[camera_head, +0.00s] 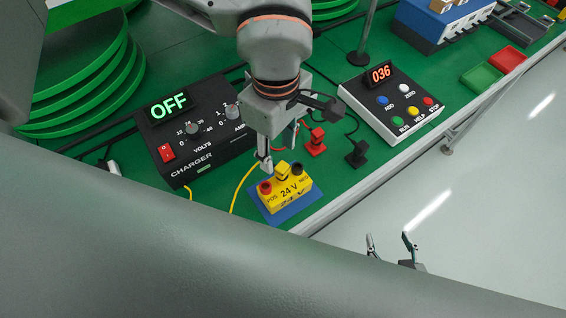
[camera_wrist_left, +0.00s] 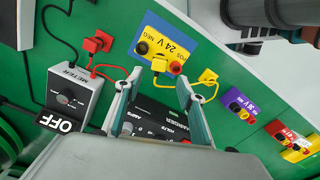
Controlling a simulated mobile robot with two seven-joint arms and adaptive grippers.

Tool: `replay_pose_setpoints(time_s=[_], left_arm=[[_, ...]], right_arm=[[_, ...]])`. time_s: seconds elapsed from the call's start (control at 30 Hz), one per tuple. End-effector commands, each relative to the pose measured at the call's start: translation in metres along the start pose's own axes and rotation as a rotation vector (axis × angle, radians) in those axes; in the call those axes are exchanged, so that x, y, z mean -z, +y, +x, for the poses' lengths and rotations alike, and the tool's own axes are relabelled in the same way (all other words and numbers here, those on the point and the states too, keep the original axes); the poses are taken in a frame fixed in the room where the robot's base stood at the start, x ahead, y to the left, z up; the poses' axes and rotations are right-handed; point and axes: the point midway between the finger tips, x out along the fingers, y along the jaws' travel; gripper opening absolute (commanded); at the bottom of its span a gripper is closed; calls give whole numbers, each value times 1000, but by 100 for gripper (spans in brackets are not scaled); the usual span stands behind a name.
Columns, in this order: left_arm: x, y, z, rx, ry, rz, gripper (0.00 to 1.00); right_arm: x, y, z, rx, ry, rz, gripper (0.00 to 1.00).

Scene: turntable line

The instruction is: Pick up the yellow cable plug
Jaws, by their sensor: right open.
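A yellow cable plug (camera_wrist_left: 159,65) shows in the left wrist view at the charger-side edge of the yellow 24 V block (camera_wrist_left: 167,47). In the head view the yellow plug (camera_head: 283,168) appears at the back of the block (camera_head: 286,192), between the red POS and black NEG terminals. A second yellow plug (camera_wrist_left: 208,76) lies right of the block in the wrist view. My left gripper (camera_wrist_left: 157,80) is open, its fingertips either side of the first plug; contact cannot be told. In the head view this gripper (camera_head: 270,158) hides the surroundings. My right gripper (camera_head: 390,246) is open over the floor.
The charger (camera_head: 200,135) stands left of the block. A red plug (camera_head: 316,141) and a black plug (camera_head: 357,154) lie to its right. A button box (camera_head: 392,105) stands farther right. Thin cables cross the table, whose front edge is close to the block.

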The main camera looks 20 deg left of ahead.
Motion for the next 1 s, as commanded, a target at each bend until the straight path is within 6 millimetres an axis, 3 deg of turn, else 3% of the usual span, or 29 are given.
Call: replay_pose_setpoints(time_s=[0.5,0.83,0.97,1.0], left_arm=[[-6,3,62,5,-5,1,39],[-6,4,69,2,-5,0,39],[-6,4,69,2,-5,0,5],[-6,4,69,3,-5,0,2]], right_arm=[[4,0,-4,0,-1,0,61],[4,1,-3,0,0,-1,61],[4,1,-3,0,0,-1,61],[4,1,-3,0,0,-1,61]])
